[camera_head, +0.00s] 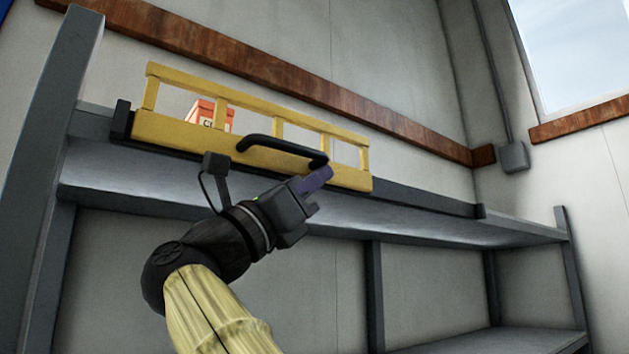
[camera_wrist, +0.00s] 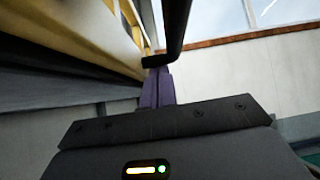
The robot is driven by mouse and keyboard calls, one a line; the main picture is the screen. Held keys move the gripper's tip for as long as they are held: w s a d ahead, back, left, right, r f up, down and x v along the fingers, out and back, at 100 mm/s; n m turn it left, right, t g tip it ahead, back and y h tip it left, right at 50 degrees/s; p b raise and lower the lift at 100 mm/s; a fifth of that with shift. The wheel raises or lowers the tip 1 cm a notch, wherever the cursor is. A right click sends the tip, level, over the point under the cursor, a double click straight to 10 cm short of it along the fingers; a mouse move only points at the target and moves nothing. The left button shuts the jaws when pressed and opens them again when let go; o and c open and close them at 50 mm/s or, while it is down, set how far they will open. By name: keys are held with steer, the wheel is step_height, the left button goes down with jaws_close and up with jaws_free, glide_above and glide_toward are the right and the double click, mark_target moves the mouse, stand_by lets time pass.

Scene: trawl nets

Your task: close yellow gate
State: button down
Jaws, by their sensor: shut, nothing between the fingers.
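The yellow gate (camera_head: 180,133) is a barred panel at the front of the upper shelf, covering its left part. A black handle (camera_head: 283,145) is fixed to its front. My gripper (camera_head: 318,178) has purple fingers, shut together and empty, just below the right end of the handle. In the wrist view the shut fingers (camera_wrist: 157,88) point towards the black handle (camera_wrist: 174,30), whose end mount sits right by the fingertips. The yellow gate (camera_wrist: 85,30) fills the upper left there. I cannot tell whether the fingers touch the handle or gate.
An orange box (camera_head: 213,114) stands on the shelf behind the gate. The grey shelf rack (camera_head: 440,228) has a clear right part of the upper shelf and a lower shelf. A grey post (camera_head: 55,150) rises at the left. The wall with a brown rail (camera_head: 270,70) is behind.

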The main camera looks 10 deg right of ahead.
steer(key=w+d+f+b, duration=0.1)
steer(key=d+f+b, duration=0.2)
steer(key=b, duration=0.1)
steer(key=b+v, duration=0.4)
steer(key=v, duration=0.5)
steer(key=shift+a, duration=0.25)
steer(key=shift+r, duration=0.1)
